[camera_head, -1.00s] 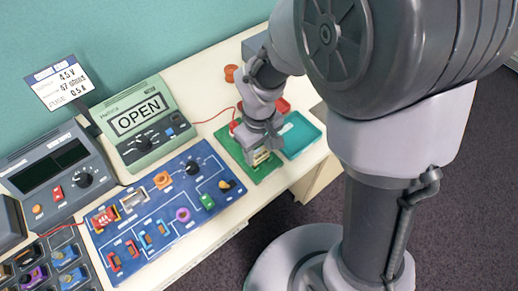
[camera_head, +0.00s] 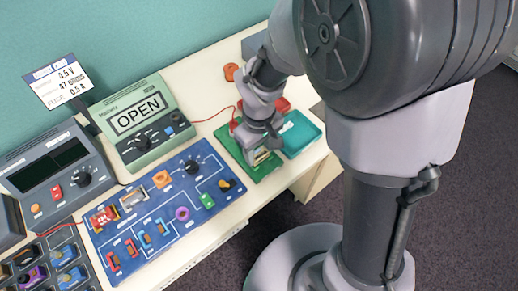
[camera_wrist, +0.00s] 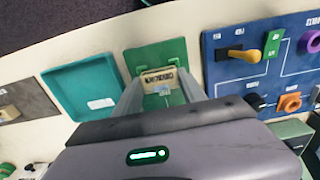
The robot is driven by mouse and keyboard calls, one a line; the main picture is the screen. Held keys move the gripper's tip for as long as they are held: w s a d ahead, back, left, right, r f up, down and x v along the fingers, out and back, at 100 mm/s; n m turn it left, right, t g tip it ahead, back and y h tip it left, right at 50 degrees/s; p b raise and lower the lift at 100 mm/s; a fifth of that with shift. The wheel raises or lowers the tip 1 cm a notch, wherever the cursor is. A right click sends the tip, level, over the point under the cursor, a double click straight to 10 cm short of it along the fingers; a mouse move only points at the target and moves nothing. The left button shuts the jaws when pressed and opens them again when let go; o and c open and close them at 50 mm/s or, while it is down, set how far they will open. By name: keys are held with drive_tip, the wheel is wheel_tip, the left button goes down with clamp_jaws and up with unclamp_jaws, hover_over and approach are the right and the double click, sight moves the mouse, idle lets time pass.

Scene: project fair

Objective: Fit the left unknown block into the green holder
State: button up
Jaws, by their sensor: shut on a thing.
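My gripper (camera_wrist: 160,92) is shut on a cream block (camera_wrist: 158,76) with dark lettering, likely the unknown block. The block also shows between the fingers in the head view (camera_head: 262,156). My gripper (camera_head: 261,152) is low over a flat green board (camera_head: 270,166), likely the green holder. The board shows behind the block in the wrist view (camera_wrist: 157,52). The fingers and block hide the board's middle, so I cannot tell whether the block touches it or is seated.
A blue circuit board (camera_head: 150,228) with raised parts lies to the left. A green meter reading OPEN (camera_head: 140,120) stands behind it. The table's front edge is close.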

drive_tip(key=shift+f, duration=0.25)
drive_tip(key=o, duration=1.4)
drive_tip(key=shift+o, duration=0.5)
drive_tip(key=o, duration=0.4)
drive_tip(key=shift+o, duration=0.2)
wheel_tip(320, 180, up, 8)
drive_tip(key=p, duration=0.6)
drive_tip(key=shift+r+p, duration=0.1)
drive_tip(key=shift+p, duration=0.25)
